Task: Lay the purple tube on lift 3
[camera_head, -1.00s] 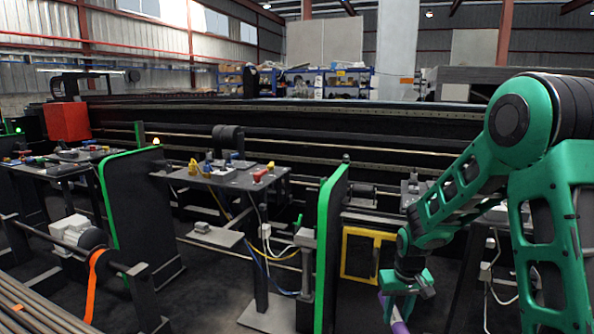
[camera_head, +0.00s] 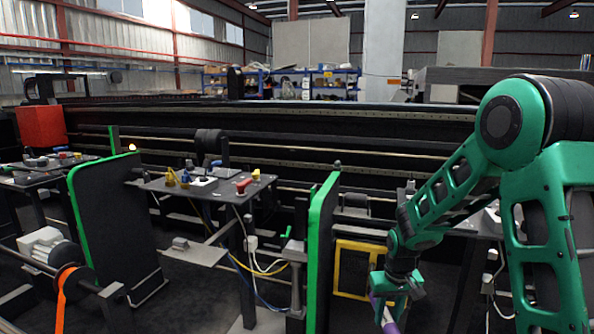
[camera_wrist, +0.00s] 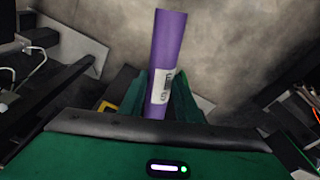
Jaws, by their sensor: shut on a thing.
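The purple tube (camera_wrist: 165,50) is in my gripper in the wrist view, with a white printed label on its side. Its near end is hidden behind the gripper body. My gripper (camera_wrist: 157,95) is shut on the tube. In the head view my gripper (camera_head: 392,285) hangs low at the right, and a short stretch of the tube (camera_head: 386,318) shows under it, cut off by the bottom edge. I cannot tell which stand is lift 3.
Green-edged black panels (camera_head: 115,215) stand at the left and centre (camera_head: 322,245). A table with small coloured fittings (camera_head: 215,188) lies between them. A yellow frame (camera_head: 352,270) is just left of my gripper. A long dark machine (camera_head: 290,130) runs across behind.

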